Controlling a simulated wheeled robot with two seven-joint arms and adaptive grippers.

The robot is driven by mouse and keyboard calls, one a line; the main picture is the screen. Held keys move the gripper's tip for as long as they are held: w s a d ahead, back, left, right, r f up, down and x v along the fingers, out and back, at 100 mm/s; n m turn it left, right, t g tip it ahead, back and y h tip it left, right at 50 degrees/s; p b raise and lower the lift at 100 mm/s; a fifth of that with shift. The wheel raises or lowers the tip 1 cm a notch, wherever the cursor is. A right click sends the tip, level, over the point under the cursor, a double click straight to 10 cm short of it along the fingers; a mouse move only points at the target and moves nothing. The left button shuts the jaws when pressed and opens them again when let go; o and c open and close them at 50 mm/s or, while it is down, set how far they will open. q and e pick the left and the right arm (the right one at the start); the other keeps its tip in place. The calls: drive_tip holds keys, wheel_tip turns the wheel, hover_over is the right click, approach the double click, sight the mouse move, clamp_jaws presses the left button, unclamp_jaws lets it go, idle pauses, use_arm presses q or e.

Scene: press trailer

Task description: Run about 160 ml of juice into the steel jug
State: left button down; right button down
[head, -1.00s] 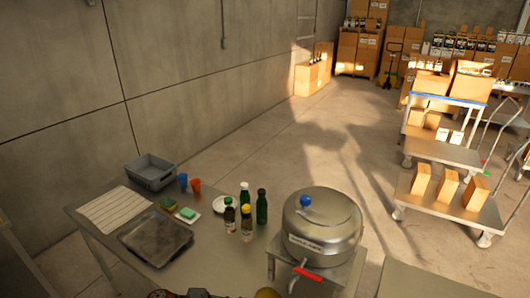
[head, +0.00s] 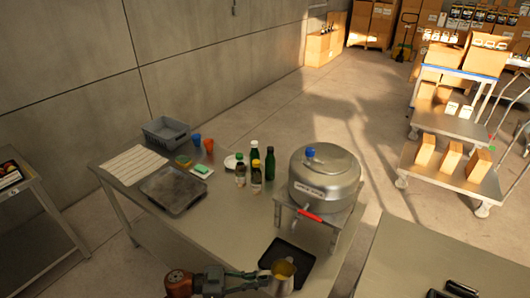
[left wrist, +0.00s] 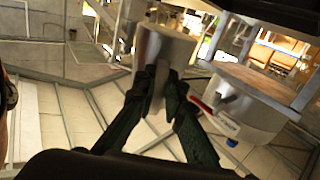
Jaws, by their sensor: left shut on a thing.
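The steel tank (head: 325,175) has a red tap lever (head: 309,214) and stands on a metal stand. The steel jug (head: 281,284), with something yellow inside, is at the table's front edge, beside a black drip tray (head: 297,256). My left gripper (head: 264,280) is shut on the jug's handle side. In the left wrist view the jug (left wrist: 168,47) sits beyond the closed fingers (left wrist: 160,82), and the tank (left wrist: 246,112) shows inverted with its red lever (left wrist: 201,106). Two dark shapes at the lower right may be my right gripper; its state is unclear.
Several bottles (head: 255,175) stand left of the tank. A flat metal tray (head: 172,187), a sponge, cups and a grey basket (head: 167,133) are farther left. Another table (head: 430,245) is at the right. The table's front middle is mostly clear.

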sight(269, 287)
use_arm(q)
drive_tip(key=n+t, duration=0.1)
drive_tip(key=s+d+f+n+t, duration=0.1)
drive_tip(key=d+f+n+t+y, duration=0.1)
drive_tip(key=t, duration=0.1)
drive_tip(key=shift+s+f, duration=0.15)
drive_tip(key=shift+s, duration=0.2)
drive_tip(key=shift+s+f+n+t+y, duration=0.15)
drive_tip(key=shift+n+t+y, duration=0.25)
drive_tip(key=shift+n+t, duration=0.5)
drive_tip(key=s+a+r+n+t+y, duration=0.1)
drive_tip(key=a+r+n+t+y, duration=0.1)
drive_tip(key=a+n+t+y, duration=0.3)
drive_tip(key=s+a+r+n+t+y, duration=0.1)
drive_tip(key=a+n+t+y, duration=0.4)
drive_tip(key=a+y, duration=0.6)
drive_tip(key=s+a+n, duration=0.1)
drive_tip(key=a+n, duration=0.1)
drive_tip(key=a, duration=0.3)
drive_tip(key=shift+s+r+t, duration=0.2)
drive_tip(key=shift+r+t, duration=0.1)
drive_tip(key=shift+r, duration=0.1)
